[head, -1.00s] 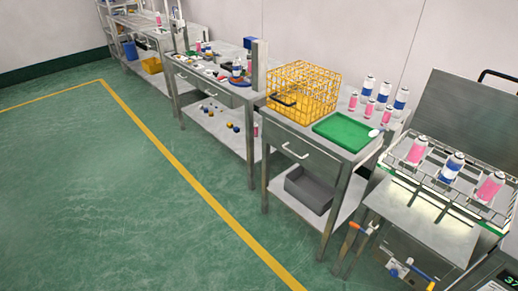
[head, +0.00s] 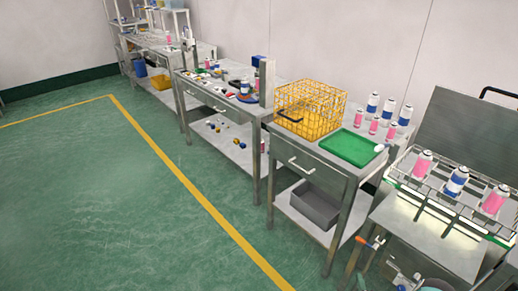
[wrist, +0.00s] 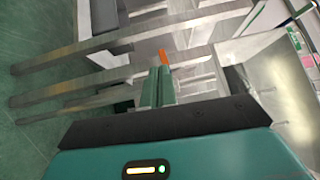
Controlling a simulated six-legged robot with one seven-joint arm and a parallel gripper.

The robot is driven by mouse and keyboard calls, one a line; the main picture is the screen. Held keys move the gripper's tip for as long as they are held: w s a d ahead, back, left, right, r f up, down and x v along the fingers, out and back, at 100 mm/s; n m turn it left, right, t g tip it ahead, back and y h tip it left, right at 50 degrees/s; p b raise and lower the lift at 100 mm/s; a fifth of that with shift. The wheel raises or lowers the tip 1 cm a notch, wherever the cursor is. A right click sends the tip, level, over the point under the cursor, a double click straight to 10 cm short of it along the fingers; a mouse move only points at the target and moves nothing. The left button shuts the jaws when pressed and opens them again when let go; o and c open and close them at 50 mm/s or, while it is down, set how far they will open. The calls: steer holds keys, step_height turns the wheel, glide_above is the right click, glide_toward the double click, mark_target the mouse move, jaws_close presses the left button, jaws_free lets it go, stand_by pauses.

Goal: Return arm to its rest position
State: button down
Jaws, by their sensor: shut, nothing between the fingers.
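My gripper (wrist: 159,75) shows in the wrist view. Its two green fingers are together in the middle of the picture, with nothing between them. Beyond the fingers are metal table legs and shelves, seen tilted, and a small orange piece (wrist: 165,57) near the fingertips' line of sight. I cannot tell how far off these are. My arm and gripper do not show in the head view.
A steel table holds a yellow wire basket (head: 310,108) and a green tray (head: 352,148). At right, a rack (head: 440,185) holds pink and blue cans. A grey bin (head: 314,206) sits on a lower shelf. The green floor (head: 90,210) at left is clear.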

steer(key=w+d+r+n+g, duration=0.15)
steer(key=w+r+n, duration=0.25)
steer(key=w+r, duration=0.45)
steer(key=w+d+r+n+g, duration=0.1)
steer(key=w+r+n+g, duration=0.2)
steer(key=w+r, duration=0.55)
steer(key=s+a+r+n+g, duration=0.15)
steer(key=a+r, duration=0.25)
steer(key=r, duration=0.8)
steer(key=a+r+n+g, duration=0.2)
steer(key=a+r+n, duration=0.1)
steer(key=r, duration=0.9)
steer(key=s+a+r+n+g+h, duration=0.1)
steer(key=s+a+r+n+g, duration=0.15)
steer(key=s+a+r, duration=1.1)
steer(key=s+a+r+n+g+y, duration=0.1)
steer(key=s+a, duration=0.4)
steer(key=s, duration=0.6)
steer(key=s+a+r+n+g+y, duration=0.1)
steer(key=s+a, duration=0.4)
steer(key=s, duration=0.6)
step_height(320, 180, up, 2)
steer(key=n+g, duration=0.1)
steer(key=n, duration=0.1)
steer(key=shift+s+r+n, duration=0.2)
steer(key=shift+s+n, duration=0.1)
steer(key=shift+s, duration=0.05)
